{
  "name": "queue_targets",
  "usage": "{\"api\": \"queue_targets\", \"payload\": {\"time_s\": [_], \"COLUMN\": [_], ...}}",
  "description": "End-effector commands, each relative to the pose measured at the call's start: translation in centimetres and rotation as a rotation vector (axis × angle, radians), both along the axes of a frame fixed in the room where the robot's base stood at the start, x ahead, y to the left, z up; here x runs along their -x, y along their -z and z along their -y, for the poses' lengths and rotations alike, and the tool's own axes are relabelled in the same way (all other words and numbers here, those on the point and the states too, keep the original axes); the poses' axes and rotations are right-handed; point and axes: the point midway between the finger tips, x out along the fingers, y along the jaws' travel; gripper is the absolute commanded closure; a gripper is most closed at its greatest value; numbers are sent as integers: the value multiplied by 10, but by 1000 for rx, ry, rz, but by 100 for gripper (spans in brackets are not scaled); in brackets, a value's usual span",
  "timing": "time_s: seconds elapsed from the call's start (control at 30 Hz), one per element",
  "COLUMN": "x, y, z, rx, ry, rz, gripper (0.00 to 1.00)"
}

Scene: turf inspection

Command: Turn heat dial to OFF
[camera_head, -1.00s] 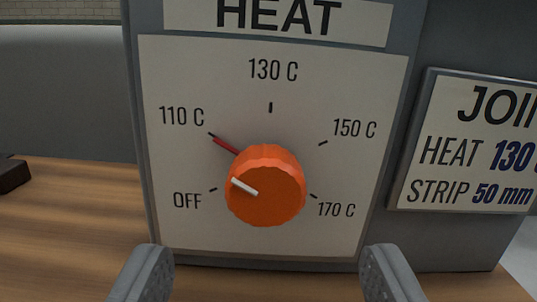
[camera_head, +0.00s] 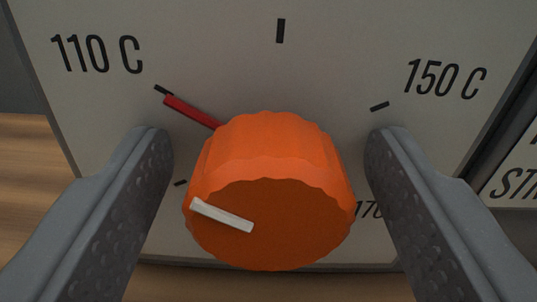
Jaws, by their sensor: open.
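The orange heat dial (camera_head: 275,225) with a ridged rim fills the middle of the view. A white mark on its face points to the upper left. A red pointer (camera_head: 190,111) behind the dial points at the tick beside 110 C. My gripper (camera_head: 268,150) is open, with one finger to the left of the dial and one to the right. Gaps show between the dial and both fingers. The OFF label is hidden behind the left finger; a small tick at lower left still shows. The 170 C label is partly hidden by the right finger.
The pale dial panel (camera_head: 225,65) stands upright behind the dial, with 150 C at its upper right. Part of a sign (camera_head: 515,175) shows at the right edge. A wooden surface (camera_head: 35,180) lies at lower left.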

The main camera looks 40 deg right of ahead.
Motion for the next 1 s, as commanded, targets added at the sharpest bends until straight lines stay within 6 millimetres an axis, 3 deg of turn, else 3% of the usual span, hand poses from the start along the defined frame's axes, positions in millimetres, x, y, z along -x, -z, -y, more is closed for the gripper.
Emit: {"api": "queue_targets", "payload": {"time_s": [0.17,0.33,0.37,0.77,1.0], "x": [0,0,0,0,0], "y": [0,0,0,0,-2], "z": [0,-1,-1,0,0], "rx": [0,0,0,49,187], "ry": [0,-1,-1,0,0], "rz": [0,0,0,-33,-117], "gripper": [39,81,84,84,84]}}
